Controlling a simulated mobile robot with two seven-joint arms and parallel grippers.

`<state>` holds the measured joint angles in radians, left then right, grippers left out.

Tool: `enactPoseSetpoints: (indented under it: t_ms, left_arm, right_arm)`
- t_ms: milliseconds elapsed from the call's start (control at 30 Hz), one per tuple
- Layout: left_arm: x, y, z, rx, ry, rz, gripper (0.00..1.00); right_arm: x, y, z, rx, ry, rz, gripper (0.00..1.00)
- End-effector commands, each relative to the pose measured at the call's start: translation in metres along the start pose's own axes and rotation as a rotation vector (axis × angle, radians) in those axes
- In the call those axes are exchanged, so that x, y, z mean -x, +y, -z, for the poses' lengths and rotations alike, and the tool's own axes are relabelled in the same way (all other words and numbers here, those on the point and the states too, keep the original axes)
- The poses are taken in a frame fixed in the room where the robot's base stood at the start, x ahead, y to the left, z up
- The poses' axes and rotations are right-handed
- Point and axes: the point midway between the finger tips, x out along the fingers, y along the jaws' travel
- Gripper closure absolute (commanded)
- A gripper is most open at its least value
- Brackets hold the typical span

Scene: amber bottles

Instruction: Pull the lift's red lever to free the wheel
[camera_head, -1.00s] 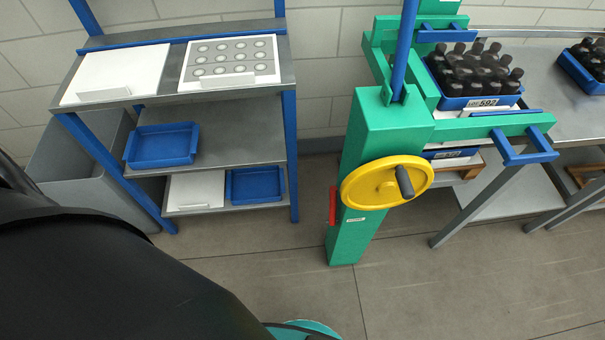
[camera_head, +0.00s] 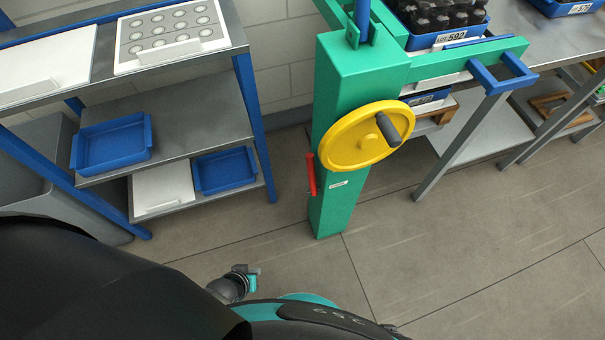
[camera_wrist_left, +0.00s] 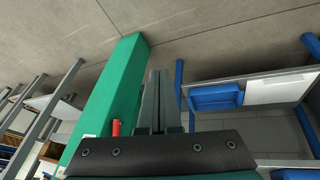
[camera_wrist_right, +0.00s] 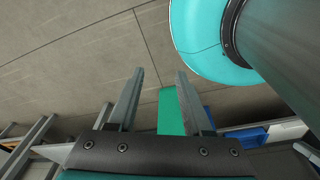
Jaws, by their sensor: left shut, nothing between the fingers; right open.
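The red lever (camera_head: 312,175) sits on the left side of the lift's green column (camera_head: 337,197), low down and near upright. The yellow wheel (camera_head: 352,150) with its dark handle is on the column's front, just above and right of the lever. My left gripper (camera_head: 249,274) is below and left of the lever, apart from it. In the left wrist view its fingers (camera_wrist_left: 159,76) are shut and empty, with the red lever (camera_wrist_left: 116,127) to their left, by the green column. My right gripper (camera_wrist_right: 160,72) is open and empty, with the green column (camera_wrist_right: 171,112) behind its fingers.
A blue-framed rack (camera_head: 258,125) with blue trays (camera_head: 113,145) stands left of the lift. A blue crate of dark bottles (camera_head: 447,38) is at the lift's upper right, beside a metal table (camera_head: 540,50). Bare floor (camera_head: 440,260) lies in front.

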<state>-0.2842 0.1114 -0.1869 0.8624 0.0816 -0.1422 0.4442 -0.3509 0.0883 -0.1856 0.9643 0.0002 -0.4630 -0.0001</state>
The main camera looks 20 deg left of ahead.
Motion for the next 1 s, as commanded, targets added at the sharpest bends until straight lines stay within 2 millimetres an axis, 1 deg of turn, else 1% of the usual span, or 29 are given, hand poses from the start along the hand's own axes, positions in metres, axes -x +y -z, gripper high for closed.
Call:
enactPoseSetpoints:
  t_ms: [33,100,233,400,500,600,700,800,1000]
  left_arm:
    - [-0.023,0.004,0.018,0.088,0.059,-0.029,1.0]
    - [-0.036,0.013,0.045,0.219,0.131,-0.077,1.0]
    - [-0.053,0.03,0.095,0.455,0.247,-0.19,1.0]
    - [-0.062,0.05,0.155,0.751,0.362,-0.382,1.0]
    - [-0.06,0.062,0.186,0.912,0.404,-0.512,1.0]
    - [-0.055,0.071,0.211,1.047,0.426,-0.638,1.0]
    - [-0.047,0.079,0.23,1.15,0.431,-0.743,1.0]
    - [-0.041,0.083,0.241,1.216,0.428,-0.815,1.0]
    - [-0.033,0.087,0.25,1.266,0.421,-0.868,1.0]
  right_arm:
    - [-0.019,0.0,0.011,-0.002,0.014,-0.001,0.5]
    - [-0.026,0.0,0.026,-0.004,0.027,-0.001,0.5]
    - [-0.037,0.001,0.051,-0.008,0.049,-0.003,0.5]
    - [-0.043,0.002,0.079,-0.014,0.079,-0.006,0.5]
    - [-0.044,0.003,0.093,-0.017,0.097,-0.007,0.5]
    - [-0.042,0.004,0.103,-0.019,0.11,-0.009,0.5]
    - [-0.038,0.004,0.11,-0.02,0.121,-0.01,0.5]
    - [-0.034,0.005,0.114,-0.021,0.129,-0.011,0.5]
    - [-0.029,0.005,0.116,-0.022,0.133,-0.012,0.5]
